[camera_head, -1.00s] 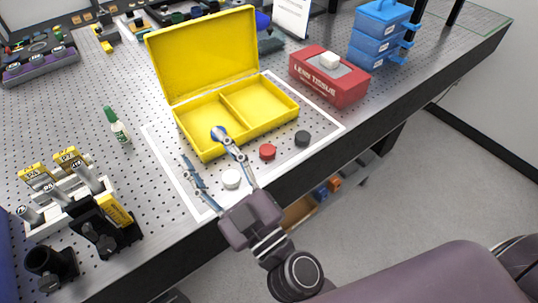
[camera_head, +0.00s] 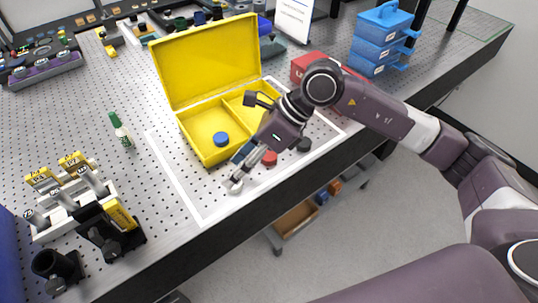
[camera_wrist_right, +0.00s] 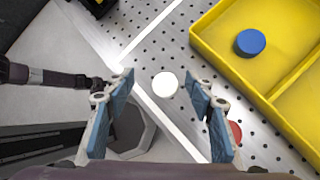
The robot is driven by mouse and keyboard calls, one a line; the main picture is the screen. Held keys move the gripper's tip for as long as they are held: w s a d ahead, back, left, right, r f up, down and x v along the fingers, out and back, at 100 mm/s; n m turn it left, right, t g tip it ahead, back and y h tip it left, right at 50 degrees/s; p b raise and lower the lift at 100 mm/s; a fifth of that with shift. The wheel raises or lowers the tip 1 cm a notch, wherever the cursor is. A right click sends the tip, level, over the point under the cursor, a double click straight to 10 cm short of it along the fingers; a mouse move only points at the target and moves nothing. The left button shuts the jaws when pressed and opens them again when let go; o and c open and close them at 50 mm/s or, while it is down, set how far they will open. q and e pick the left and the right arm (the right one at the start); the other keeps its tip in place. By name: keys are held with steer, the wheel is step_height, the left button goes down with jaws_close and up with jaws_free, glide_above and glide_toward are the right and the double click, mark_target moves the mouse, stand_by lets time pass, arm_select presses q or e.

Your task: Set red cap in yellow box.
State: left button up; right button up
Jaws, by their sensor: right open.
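The red cap (camera_head: 269,159) lies on the table in front of the yellow box (camera_head: 211,157), left of a black cap (camera_head: 303,145). In the right wrist view the red cap (camera_wrist_right: 235,131) is partly hidden behind the right-hand finger. The box is open, with two compartments. A blue cap (camera_head: 221,139) sits in its left compartment and also shows in the wrist view (camera_wrist_right: 250,43). My right gripper (camera_head: 238,172) is open and empty, left of the red cap. A white cap (camera_wrist_right: 165,85) shows between its fingers, not gripped. My left gripper is out of view.
Blue stacked drawers (camera_head: 381,42) are farther right. The table's front edge runs close to the caps.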

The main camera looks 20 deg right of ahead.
mark_target(269, 155)
steer(key=w+d+r+n+t+h, duration=0.1)
steer(key=w+d+r+h, duration=0.1)
steer(key=d, duration=0.4)
steer(key=w+d+r+h, duration=0.1)
steer(key=w+d+h, duration=0.1)
steer(key=d, duration=0.4)
steer(key=p+x, duration=0.3)
steer(key=x, duration=0.3)
steer(key=shift+a+f, duration=0.2)
steer(key=shift+f, duration=0.05)
steer(key=shift+a+f, duration=0.15)
steer(key=shift+f, duration=0.35)
steer(key=c, duration=0.9)
steer(key=shift+r, duration=0.1)
